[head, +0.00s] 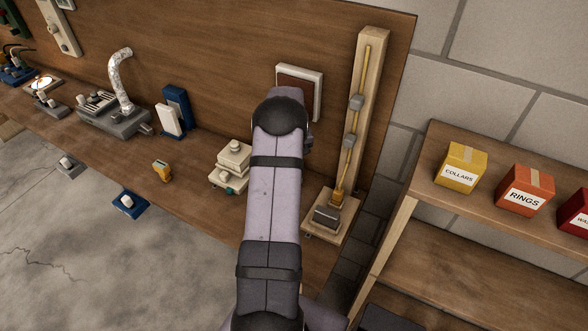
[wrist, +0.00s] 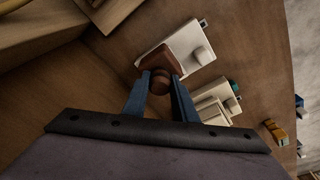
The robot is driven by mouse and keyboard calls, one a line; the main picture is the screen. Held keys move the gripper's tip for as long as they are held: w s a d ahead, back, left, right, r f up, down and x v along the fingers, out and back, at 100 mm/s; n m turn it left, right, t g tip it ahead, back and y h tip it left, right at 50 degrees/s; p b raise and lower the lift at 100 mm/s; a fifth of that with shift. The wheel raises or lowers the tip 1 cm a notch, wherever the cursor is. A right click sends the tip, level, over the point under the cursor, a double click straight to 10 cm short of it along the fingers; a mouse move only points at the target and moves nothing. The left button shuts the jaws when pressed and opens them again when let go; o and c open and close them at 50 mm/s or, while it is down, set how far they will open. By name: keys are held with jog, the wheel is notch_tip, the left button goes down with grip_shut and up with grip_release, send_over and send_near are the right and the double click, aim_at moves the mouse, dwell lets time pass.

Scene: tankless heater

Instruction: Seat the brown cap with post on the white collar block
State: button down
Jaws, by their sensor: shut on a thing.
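My gripper (wrist: 158,82) is shut on the round post of the brown cap (wrist: 156,58) in the wrist view. The cap's square plate extends beyond the fingertips. A white slab (wrist: 178,42) with a round white stub lies behind the cap, which overlaps one corner of it; contact cannot be told. In the head view the brown cap (head: 294,88) shows against the white slab (head: 318,80), and my arm hides the fingers. A stepped white block (head: 234,158) stands left of my arm and also shows in the wrist view (wrist: 214,108). Which white piece is the collar block is unclear.
A tall wooden post (head: 367,95) with a yellow rod stands right of my arm. A blue and white fixture (head: 174,112) and a small yellow object (head: 162,171) are to the left. A shelf (head: 500,205) with labelled boxes is at the right.

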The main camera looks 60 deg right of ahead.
jog(key=shift+w+d, duration=0.25)
jog(key=shift+w, duration=0.4)
jog(key=shift+w+d, duration=0.25)
jog(key=shift+w, duration=0.35)
jog(key=shift+f+b, duration=1.1)
jog(key=shift+f, duration=0.25)
dwell(2.2)
jog(key=c, duration=1.4)
grip_release()
jog(key=shift+o, duration=0.2)
jog(key=shift+r, duration=0.1)
jog(key=shift+s+a+r+b, duration=0.15)
jog(key=shift+r+b, duration=0.35)
jog(key=shift+r, duration=0.65)
jog(key=shift+s+a+r+b, duration=0.1)
jog(key=shift+r+b, duration=0.4)
jog(key=shift+r, duration=0.7)
jog(key=shift+s+a+r+b, duration=0.15)
jog(key=shift+r+b, duration=0.35)
jog(key=shift+r, duration=0.65)
